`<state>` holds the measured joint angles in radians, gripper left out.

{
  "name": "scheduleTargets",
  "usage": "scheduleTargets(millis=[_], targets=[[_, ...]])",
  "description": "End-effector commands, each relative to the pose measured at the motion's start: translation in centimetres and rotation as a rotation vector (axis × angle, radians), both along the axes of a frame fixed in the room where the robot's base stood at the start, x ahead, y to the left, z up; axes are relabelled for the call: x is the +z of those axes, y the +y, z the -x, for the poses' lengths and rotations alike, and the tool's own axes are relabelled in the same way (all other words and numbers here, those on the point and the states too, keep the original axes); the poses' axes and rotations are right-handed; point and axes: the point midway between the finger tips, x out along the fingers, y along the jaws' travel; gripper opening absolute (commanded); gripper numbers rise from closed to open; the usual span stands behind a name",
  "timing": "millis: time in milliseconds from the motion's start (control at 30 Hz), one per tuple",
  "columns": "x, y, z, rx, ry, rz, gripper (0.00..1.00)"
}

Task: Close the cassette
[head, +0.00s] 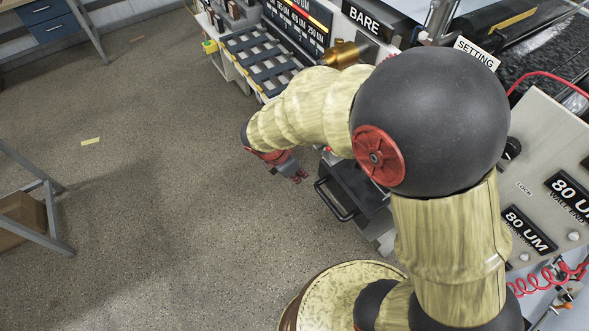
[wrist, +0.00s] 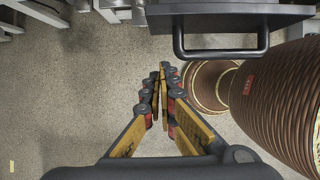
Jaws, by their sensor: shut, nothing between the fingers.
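The cassette (head: 357,189) is a dark drawer-like box with a black bar handle (head: 335,202), low on the front of the machine in the head view. My arm hides part of it. In the wrist view the cassette's dark edge (wrist: 235,10) is at the top right, with its U-shaped handle (wrist: 221,52) towards me. My gripper (wrist: 166,70) is shut and empty, its fingertips together just left of the handle and apart from it. In the head view my gripper (head: 300,177) is left of the cassette.
The coating machine stands along the right, with a rack of dark slats (head: 262,55) at the back and a control panel (head: 548,190) at the right. A metal-legged table (head: 40,190) stands at the left. The speckled floor between is open.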

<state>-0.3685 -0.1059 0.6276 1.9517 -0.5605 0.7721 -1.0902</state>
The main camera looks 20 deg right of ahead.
Motion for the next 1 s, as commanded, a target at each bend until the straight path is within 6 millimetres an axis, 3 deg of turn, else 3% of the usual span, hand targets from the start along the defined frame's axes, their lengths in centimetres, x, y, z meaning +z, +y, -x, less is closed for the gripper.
scheduleTargets(millis=[133, 300, 500, 1000], targets=[[-2.9, -1.1, -0.2, -0.002, 0.004, 0.001, 0.00], [-2.7, -3.4, -1.0, -0.004, -0.001, 0.000, 0.00], [-2.7, -4.7, -1.5, -0.001, 0.000, 0.000, 0.00], [-2.6, -5.0, -1.6, -0.001, 0.000, 0.000, 0.00]])
